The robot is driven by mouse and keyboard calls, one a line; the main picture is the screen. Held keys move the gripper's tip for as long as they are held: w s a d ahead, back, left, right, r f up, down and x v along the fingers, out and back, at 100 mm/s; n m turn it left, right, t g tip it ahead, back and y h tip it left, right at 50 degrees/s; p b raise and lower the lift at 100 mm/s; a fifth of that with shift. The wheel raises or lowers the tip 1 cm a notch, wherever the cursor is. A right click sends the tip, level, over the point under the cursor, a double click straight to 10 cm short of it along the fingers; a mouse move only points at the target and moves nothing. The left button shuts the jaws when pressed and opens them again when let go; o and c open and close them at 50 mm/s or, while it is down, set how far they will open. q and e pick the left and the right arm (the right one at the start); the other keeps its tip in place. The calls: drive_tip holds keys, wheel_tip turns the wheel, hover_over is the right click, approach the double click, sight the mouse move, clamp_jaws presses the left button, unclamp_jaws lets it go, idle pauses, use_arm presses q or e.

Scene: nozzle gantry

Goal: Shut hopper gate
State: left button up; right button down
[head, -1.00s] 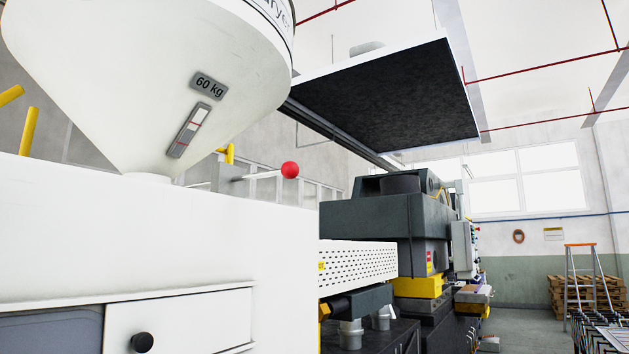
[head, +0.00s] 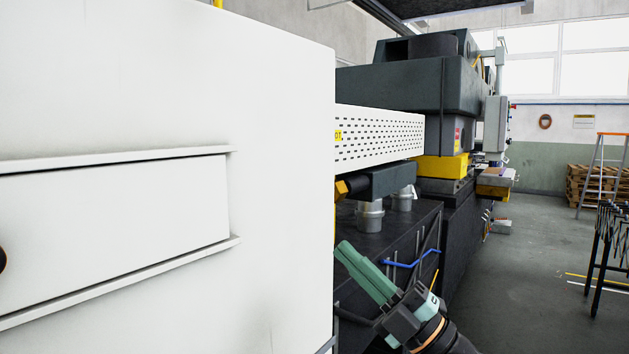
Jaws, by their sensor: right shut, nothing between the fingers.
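The hopper and its red-knobbed lever are out of view now, so I cannot see how the gate stands. The tall white housing (head: 270,130) fills the left side of the head view. A flat white sliding panel (head: 120,220) sits between two rails on its face, with a dark knob (head: 2,260) cut off at the left edge. My right gripper (head: 345,250) shows at bottom centre, just right of the housing's edge. Its green fingers are shut and empty, pointing up and left. My left gripper is not in view.
Behind the housing stand a perforated white guard (head: 380,138) and a dark grey machine (head: 410,85). A black cabinet (head: 405,235) with a blue hose (head: 412,262) is beyond my right gripper. Open floor (head: 530,260) lies right; a ladder (head: 602,170) and rack (head: 610,245) stand there.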

drive_tip(key=s+a+r+n+g, duration=0.2)
drive_tip(key=s+r+n+g, duration=0.1)
drive_tip(key=r+n, duration=0.3)
drive_tip(key=s+a+r+n+g+h+b, duration=0.1)
drive_tip(key=s+r+n+g, duration=0.3)
drive_tip(key=r, duration=0.3)
drive_tip(key=s+a+r+n+g, duration=0.2)
drive_tip(key=s+r+n+g, duration=0.1)
drive_tip(key=r+n, duration=0.35)
drive_tip(key=s+d+r+t+h+b, duration=0.1)
drive_tip(key=s+d+r+t+h, duration=0.25)
drive_tip(key=s+r+t, duration=0.35)
drive_tip(key=s+d+r+t+h+b, duration=0.1)
drive_tip(key=s+d+r+t+h, duration=0.3)
drive_tip(key=r, duration=0.6)
drive_tip(key=w+a+r+y+p, duration=0.1)
drive_tip(key=w+a+r+p, duration=0.1)
drive_tip(key=w+a+p, duration=0.3)
drive_tip(key=w+a, duration=0.3)
drive_tip(key=w, duration=0.2)
drive_tip(key=shift+r+n+p, duration=0.2)
drive_tip(key=shift+n+p, duration=0.15)
